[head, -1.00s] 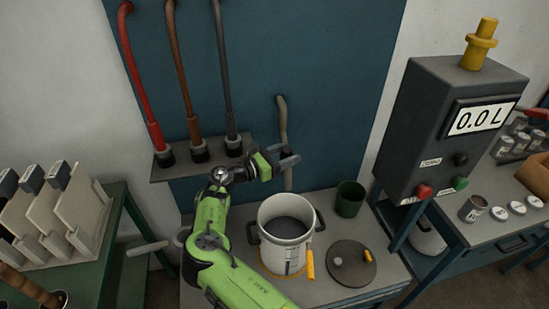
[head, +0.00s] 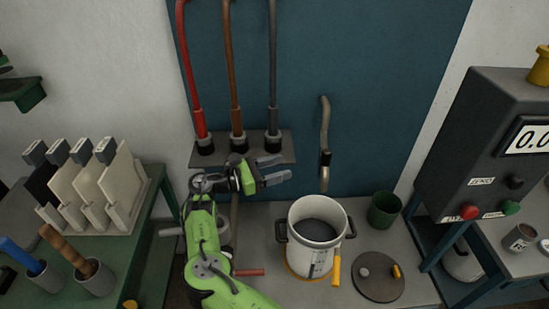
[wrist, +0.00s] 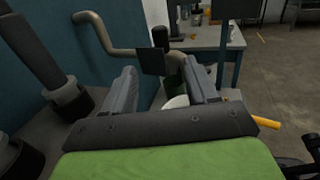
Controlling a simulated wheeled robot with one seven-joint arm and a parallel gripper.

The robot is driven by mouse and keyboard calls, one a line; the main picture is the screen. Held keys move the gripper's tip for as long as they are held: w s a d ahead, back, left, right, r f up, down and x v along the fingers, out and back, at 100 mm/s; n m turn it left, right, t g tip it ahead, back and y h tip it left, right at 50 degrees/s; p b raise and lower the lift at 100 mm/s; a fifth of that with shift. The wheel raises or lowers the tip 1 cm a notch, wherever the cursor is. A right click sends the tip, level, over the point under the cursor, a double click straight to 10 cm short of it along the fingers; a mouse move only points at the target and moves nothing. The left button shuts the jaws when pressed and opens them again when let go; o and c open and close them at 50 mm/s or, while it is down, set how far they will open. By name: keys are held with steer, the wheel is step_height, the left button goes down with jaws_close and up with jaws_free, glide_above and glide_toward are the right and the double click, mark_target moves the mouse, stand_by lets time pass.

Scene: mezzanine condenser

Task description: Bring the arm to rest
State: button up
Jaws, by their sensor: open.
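My green arm reaches up from the bottom of the head view, and my gripper (head: 274,171) is at its end, in front of the hose rack and pointing right. In the wrist view my gripper (wrist: 163,92) shows two grey fingers spread apart with nothing held between them. It is up and to the left of the white pot (head: 309,241), apart from it in the head view. The pot stands open on the grey bench with dark contents inside.
Red, brown and grey hoses end in a rack (head: 272,160) behind my gripper. A bent pipe (head: 324,124) comes off the blue wall panel. A green cup (head: 384,209) and a round lid (head: 378,276) are right of the pot. A control box (head: 480,150) stands farther right.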

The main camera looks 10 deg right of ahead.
steer(key=s+d+r+m+g+y, duration=0.25)
steer(key=s+d+m+y, duration=0.3)
steer(key=d, duration=0.35)
steer(key=s+d+r+m+g+y, duration=0.2)
steer(key=s+d+m+g+y, duration=0.35)
steer(key=d, duration=0.45)
steer(key=s+a+r+m+t+y, duration=0.2)
steer(key=s+a+m+t, duration=0.1)
steer(key=s, duration=0.5)
steer(key=s+a+r+m+t+y, duration=0.2)
steer(key=s+a+m+t, duration=0.1)
steer(key=s, duration=0.5)
steer(key=s+a+r+m+t+y, duration=0.2)
steer(key=s+a+m+t, duration=0.1)
steer(key=s, duration=0.5)
steer(key=shift+s+a+r+m, duration=0.25)
steer(key=shift+a+m, duration=0.25)
steer(key=shift+a, duration=0.35)
steer(key=shift+r, duration=0.1)
